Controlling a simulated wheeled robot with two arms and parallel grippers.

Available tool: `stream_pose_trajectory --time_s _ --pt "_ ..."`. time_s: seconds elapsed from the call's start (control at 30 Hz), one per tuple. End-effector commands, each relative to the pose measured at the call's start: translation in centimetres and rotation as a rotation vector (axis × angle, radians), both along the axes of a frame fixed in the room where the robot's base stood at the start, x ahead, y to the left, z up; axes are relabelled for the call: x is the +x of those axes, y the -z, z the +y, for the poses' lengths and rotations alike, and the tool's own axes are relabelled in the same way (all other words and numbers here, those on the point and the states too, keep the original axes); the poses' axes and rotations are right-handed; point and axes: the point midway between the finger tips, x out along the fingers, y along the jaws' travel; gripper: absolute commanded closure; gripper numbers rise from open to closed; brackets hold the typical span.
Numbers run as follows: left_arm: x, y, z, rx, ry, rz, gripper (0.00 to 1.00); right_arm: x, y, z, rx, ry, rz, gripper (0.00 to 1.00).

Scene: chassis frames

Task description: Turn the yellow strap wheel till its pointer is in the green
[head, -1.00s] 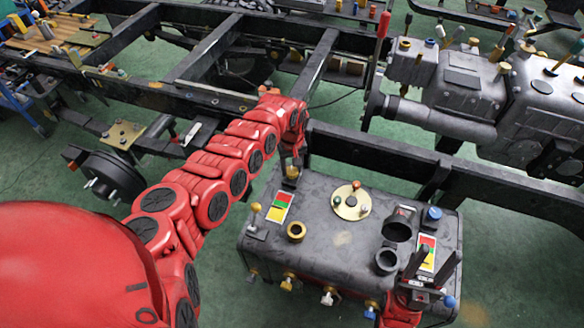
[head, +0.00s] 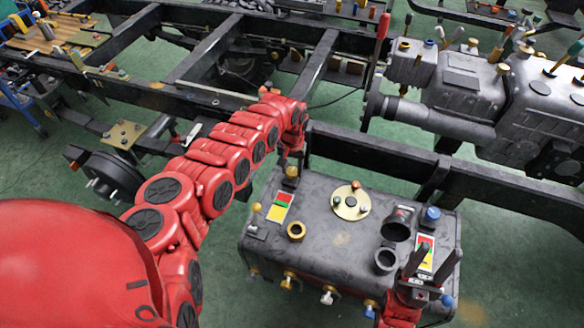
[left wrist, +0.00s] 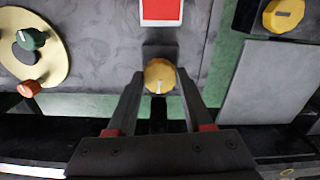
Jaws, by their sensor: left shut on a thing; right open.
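The yellow wheel (head: 291,173) is at the far left corner of the grey tank. In the left wrist view the yellow wheel (left wrist: 160,73) has a short white mark on its lower side, toward my gripper. My left gripper (head: 291,152) is shut on it; in the left wrist view its dark fingers (left wrist: 160,88) lie on both sides. A coloured plate (head: 280,206) with red, green and yellow is beside the wheel; only its red part (left wrist: 162,10) shows in the wrist view. My right gripper (head: 432,266) is open and empty above the tank's near right corner.
The grey tank (head: 340,265) carries a round brass plate (head: 351,201), dark sockets (head: 396,229), a blue knob (head: 432,214) and a second coloured plate (head: 427,252). Another yellow knob (head: 257,207) is nearby. A black chassis beam (head: 370,155) runs close behind.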

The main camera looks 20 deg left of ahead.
Motion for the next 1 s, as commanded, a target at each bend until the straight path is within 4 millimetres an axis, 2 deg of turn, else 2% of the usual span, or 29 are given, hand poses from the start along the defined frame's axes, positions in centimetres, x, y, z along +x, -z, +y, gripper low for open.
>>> stream_pose_trajectory --time_s 0.3,0.77,0.8,0.93,1.0 --pt "0.06 -0.09 0.04 0.002 0.107 -0.001 1.0 0.0 -0.04 0.0 0.0 0.0 0.0 0.5" --pt "0.07 -0.07 0.04 0.001 0.12 -0.002 1.0 0.0 -0.04 0.0 0.0 0.0 0.0 0.5" --pt "0.07 -0.07 0.04 0.001 0.12 -0.002 0.44 0.0 -0.04 0.0 0.0 0.0 0.0 0.5" --pt "0.04 -0.05 0.03 0.001 0.12 -0.001 0.2 0.0 -0.04 0.0 0.0 0.0 0.0 0.5" --pt "0.03 -0.04 0.02 0.001 0.12 -0.001 0.19 0.0 -0.04 0.0 0.0 0.0 0.0 0.5"
